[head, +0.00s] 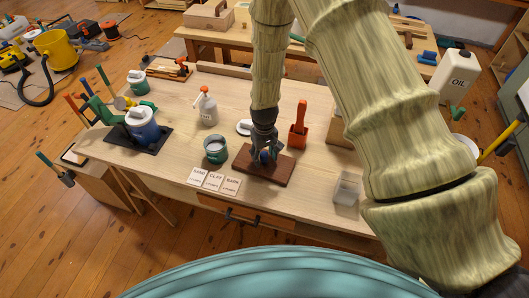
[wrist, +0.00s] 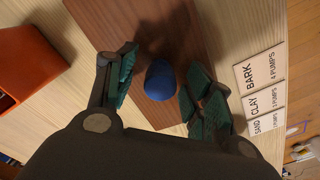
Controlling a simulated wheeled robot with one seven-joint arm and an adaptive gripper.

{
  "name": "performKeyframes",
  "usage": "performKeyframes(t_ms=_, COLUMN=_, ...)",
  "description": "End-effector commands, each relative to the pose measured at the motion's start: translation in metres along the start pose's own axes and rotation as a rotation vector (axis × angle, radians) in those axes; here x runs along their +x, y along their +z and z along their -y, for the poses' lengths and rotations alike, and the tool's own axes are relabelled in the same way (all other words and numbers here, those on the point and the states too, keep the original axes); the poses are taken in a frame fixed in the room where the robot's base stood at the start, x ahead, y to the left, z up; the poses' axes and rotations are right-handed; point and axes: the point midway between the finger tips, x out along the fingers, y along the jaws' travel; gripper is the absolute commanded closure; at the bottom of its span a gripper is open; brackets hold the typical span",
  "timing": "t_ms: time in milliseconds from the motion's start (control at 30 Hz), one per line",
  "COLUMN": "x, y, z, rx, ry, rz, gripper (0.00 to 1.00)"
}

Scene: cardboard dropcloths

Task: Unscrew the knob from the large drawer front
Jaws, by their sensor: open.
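A brown wooden board, the drawer front (head: 281,174), lies flat on the workbench; it also shows in the wrist view (wrist: 212,22). A round blue knob (wrist: 160,80) stands on the board. My gripper (wrist: 165,87) is over the board, pointing down, with its green-padded fingers open on either side of the knob. Gaps show between the knob and both pads. In the head view my gripper (head: 266,157) covers most of the knob. How the knob is fixed to the board is hidden.
An orange-red holder (head: 298,133) stands close right of the board; a grey-green pot (head: 215,149) stands left. Cards reading sand, clay and bark (head: 214,181) lie by the front edge. A clear container (head: 347,188) stands at the right. A spray bottle (head: 206,108) stands behind.

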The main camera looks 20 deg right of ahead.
Motion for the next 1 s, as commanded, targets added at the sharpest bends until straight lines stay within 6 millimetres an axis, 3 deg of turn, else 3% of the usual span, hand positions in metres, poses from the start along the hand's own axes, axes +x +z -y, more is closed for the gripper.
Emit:
performKeyframes(t_ms=200, x=0.0002, y=-0.0001, z=0.0, rx=0.0, ry=0.0, rz=0.0, gripper=0.5)
performKeyframes(t_ms=467, x=0.0001, y=-0.0001, z=0.0, rx=0.0, ry=0.0, rz=0.0, gripper=0.96)
performKeyframes(t_ms=767, x=-0.0001, y=-0.0001, z=0.0, rx=-0.091, ry=-0.001, rz=0.0, gripper=0.96)
performKeyframes(t_ms=1000, x=-0.0005, y=0.0001, z=-0.0004, rx=-0.441, ry=-0.001, rz=0.0, gripper=0.97)
